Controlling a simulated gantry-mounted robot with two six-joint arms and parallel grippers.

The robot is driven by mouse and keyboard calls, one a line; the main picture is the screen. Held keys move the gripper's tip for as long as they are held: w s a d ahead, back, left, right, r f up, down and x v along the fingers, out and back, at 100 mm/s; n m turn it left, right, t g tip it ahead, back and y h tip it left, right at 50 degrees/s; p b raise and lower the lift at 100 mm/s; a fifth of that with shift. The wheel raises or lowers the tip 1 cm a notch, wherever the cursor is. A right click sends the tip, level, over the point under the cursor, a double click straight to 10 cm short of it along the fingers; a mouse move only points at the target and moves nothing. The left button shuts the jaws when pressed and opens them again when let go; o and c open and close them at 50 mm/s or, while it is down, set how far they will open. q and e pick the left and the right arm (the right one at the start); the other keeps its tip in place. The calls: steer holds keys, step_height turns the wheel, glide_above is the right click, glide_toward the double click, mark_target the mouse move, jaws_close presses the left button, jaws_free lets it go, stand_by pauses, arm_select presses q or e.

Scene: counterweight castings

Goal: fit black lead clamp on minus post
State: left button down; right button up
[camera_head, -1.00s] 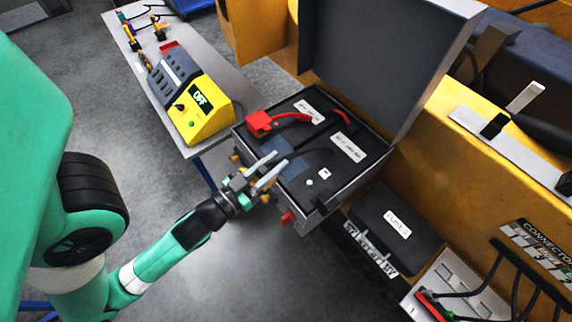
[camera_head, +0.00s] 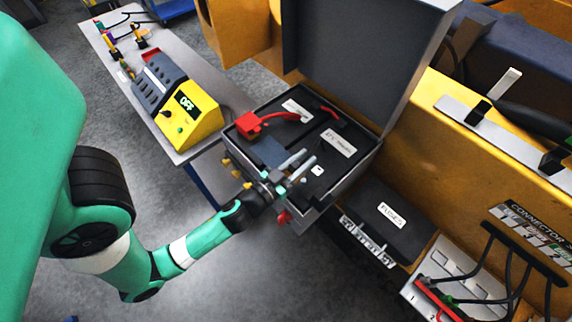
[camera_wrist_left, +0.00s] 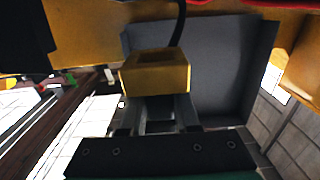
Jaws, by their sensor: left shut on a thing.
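My left gripper (camera_head: 290,172) is over the near side of the open battery box (camera_head: 350,176). In the left wrist view it (camera_wrist_left: 155,112) is shut on a brass-coloured block with a hole, seemingly the black lead clamp (camera_wrist_left: 155,75), with a black cable rising from it. In the head view the clamp is hard to make out. A small pale spot, perhaps the minus post (camera_head: 318,170), shows just right of the fingers; whether clamp and post touch I cannot tell. The red clamp (camera_head: 250,125) sits at the battery's left corner. My right gripper is not in view.
The raised lid (camera_head: 350,60) stands behind the battery. A yellow charger reading OFF (camera_head: 195,115) stands on a bench at left. A black box labelled FUSES (camera_head: 388,217) and a connector panel (camera_head: 455,275) are at right. Open floor lies in front.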

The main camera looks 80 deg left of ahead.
arm_select(q)
steer(key=w+r, duration=0.2)
steer(key=w, duration=0.1)
steer(key=shift+a+r+h, duration=0.15)
steer(key=shift+h, duration=0.15)
step_height(320, 180, down, 6)
steer(key=b, duration=0.6)
steer(key=shift+b, duration=0.3)
stand_by(1.6)
steer(key=shift+f+b, duration=0.35)
steer(key=shift+f+b, duration=1.2)
steer(key=shift+b, duration=0.05)
steer(key=c, duration=0.6)
jaws_free()
steer(key=shift+o, duration=0.2)
